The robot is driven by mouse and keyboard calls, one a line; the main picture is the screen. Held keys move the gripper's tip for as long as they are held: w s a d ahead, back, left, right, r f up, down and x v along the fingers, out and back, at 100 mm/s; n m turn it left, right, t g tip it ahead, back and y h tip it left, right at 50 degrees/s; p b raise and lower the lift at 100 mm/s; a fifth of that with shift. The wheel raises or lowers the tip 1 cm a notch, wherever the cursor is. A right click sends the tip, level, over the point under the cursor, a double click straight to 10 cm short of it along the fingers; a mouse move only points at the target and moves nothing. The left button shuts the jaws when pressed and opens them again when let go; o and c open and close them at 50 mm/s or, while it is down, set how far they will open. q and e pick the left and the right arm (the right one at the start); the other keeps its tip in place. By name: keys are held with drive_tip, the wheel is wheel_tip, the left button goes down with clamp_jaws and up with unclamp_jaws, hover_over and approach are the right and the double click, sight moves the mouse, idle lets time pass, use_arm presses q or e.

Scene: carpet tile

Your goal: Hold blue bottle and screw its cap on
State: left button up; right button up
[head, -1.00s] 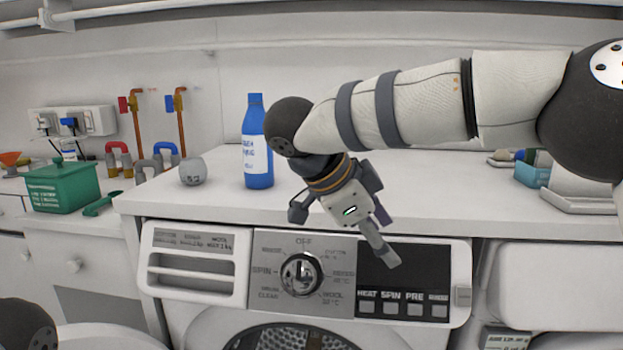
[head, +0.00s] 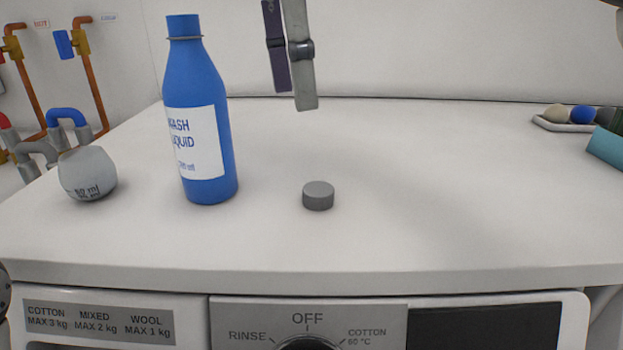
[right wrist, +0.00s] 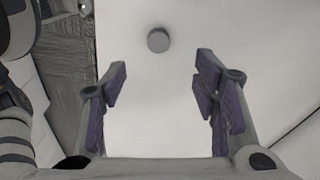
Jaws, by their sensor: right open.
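The blue bottle (head: 205,90) stands upright on the white washing machine top, its neck bare with a ring below the rim. A small grey round cap (head: 318,196) lies flat on the same top, right of the bottle and apart from it. My right gripper (head: 294,98) shows only its finger ends at the top of the head view, above the surface, pointing down. In the right wrist view it is open and empty (right wrist: 162,66), with the cap (right wrist: 158,39) ahead, between the lines of the fingers. My left gripper is not in view.
A grey ball-shaped measure (head: 87,174) stands left of the bottle. A tray (head: 562,124) with small balls and a teal box (head: 606,150) sit at the far right. The machine top (head: 440,200) is clear around the cap. Pipes with taps run along the left wall.

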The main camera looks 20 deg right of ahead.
hover_over(319, 189)
drive_tip(key=a, duration=0.1)
drive_tip(key=f, duration=0.7)
drive_tip(key=shift+w+a, duration=0.15)
drive_tip(key=shift+w, duration=0.05)
drive_tip(key=f, duration=0.2)
drive_tip(key=d+f, duration=0.1)
drive_tip(key=f, duration=0.2)
drive_tip(key=shift+s+p, duration=0.15)
drive_tip(key=shift+p, duration=0.15)
drive_tip(key=c, duration=0.8)
